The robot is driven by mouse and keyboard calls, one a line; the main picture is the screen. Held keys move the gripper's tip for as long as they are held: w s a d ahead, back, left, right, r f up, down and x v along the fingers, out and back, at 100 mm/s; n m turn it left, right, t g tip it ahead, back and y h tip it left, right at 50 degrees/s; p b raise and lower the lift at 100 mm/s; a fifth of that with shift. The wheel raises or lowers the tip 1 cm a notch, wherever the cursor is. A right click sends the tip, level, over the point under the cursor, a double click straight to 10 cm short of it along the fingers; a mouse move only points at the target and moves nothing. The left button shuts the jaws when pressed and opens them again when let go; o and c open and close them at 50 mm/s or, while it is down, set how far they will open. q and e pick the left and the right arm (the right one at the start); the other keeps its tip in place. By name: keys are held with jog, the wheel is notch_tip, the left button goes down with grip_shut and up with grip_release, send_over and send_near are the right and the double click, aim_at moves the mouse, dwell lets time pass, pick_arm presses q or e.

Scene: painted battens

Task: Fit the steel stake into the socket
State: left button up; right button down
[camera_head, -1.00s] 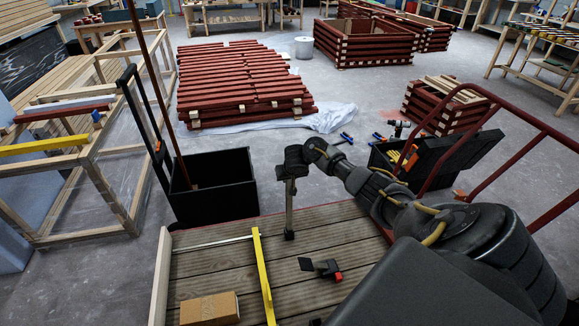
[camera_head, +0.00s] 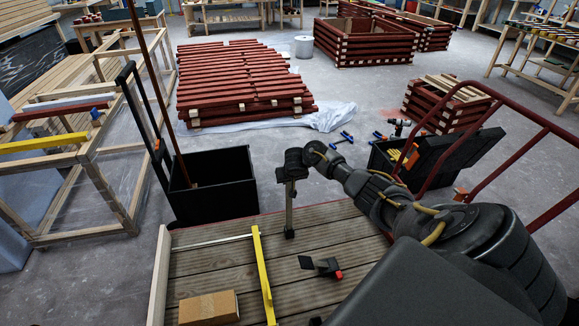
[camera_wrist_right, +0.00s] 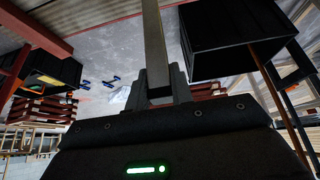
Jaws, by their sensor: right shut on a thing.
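My right gripper (camera_head: 290,173) is shut on the steel stake (camera_head: 289,208), a slim grey upright bar. The stake stands about vertical over the wooden deck, and its lower end meets a small dark piece, apparently the socket (camera_head: 289,234), on the boards. I cannot tell how deep the stake sits in it. In the right wrist view the stake (camera_wrist_right: 154,42) runs up from between the fingers of my right gripper (camera_wrist_right: 161,82); the socket cannot be made out there. My left gripper is not in view.
On the deck (camera_head: 205,264) lie a yellow batten (camera_head: 263,277), a cardboard box (camera_head: 208,308) and a black clamp-like tool with a red end (camera_head: 322,266). A black bin (camera_head: 215,186) stands just beyond the deck, left of the stake. A red rail (camera_head: 465,99) rises at right.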

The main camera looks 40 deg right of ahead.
jog(key=shift+f+b, duration=0.65)
jog(key=shift+f, duration=0.5)
jog(key=c, duration=1.3)
grip_release()
jog(key=shift+o, duration=0.8)
